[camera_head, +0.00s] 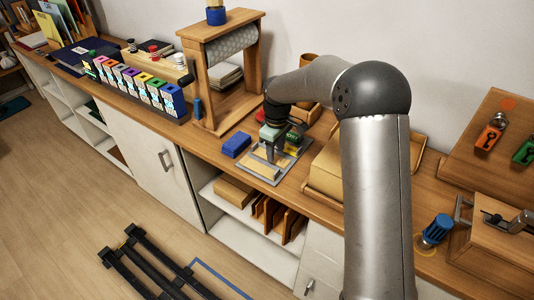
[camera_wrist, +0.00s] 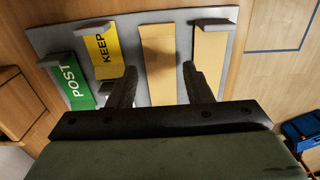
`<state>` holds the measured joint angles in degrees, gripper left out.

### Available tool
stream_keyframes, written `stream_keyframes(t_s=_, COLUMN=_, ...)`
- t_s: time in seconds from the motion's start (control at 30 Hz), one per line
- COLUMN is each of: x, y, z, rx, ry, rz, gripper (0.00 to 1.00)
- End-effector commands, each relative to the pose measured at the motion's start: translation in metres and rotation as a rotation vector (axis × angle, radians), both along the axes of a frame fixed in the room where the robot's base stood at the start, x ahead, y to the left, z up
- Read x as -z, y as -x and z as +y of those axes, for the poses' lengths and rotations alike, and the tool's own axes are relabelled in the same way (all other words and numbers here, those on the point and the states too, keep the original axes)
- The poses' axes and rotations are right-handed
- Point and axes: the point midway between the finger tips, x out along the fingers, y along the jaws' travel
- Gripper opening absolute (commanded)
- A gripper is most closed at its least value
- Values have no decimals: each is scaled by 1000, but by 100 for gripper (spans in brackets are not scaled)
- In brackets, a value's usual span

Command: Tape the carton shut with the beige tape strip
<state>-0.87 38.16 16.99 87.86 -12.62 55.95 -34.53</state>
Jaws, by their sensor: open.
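A grey tray (camera_wrist: 265,14) holds several strips side by side. In the wrist view they are a green POST strip (camera_wrist: 70,80), a yellow KEEP strip (camera_wrist: 103,55), a beige strip (camera_wrist: 158,60) and a second tan strip (camera_wrist: 208,60) to its right. My gripper (camera_wrist: 162,78) is open and empty, with one finger on each side of the middle beige strip; a dark shadow lies on that strip. In the head view my gripper (camera_head: 271,152) is low over the tray (camera_head: 254,174). A cardboard box (camera_head: 325,172), likely the carton, stands to the right, partly hidden by my arm.
A blue block (camera_head: 236,145) lies left of the tray. A wooden stand with a grey roll (camera_head: 231,45) rises behind it. A blue-handled tool (camera_head: 437,230) stands at right. The counter's front edge is close to the tray.

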Motion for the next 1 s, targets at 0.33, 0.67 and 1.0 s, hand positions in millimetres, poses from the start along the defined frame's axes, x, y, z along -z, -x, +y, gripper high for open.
stream_keyframes(t_s=0.33, x=20, y=0, z=0, rx=1, ry=0, rz=-1, gripper=45)
stream_keyframes(t_s=0.67, x=19, y=0, z=0, rx=1, ry=0, rz=-1, gripper=12)
stream_keyframes(t_s=1.0, x=15, y=-1, z=0, rx=1, ry=-1, rz=-3, gripper=12)
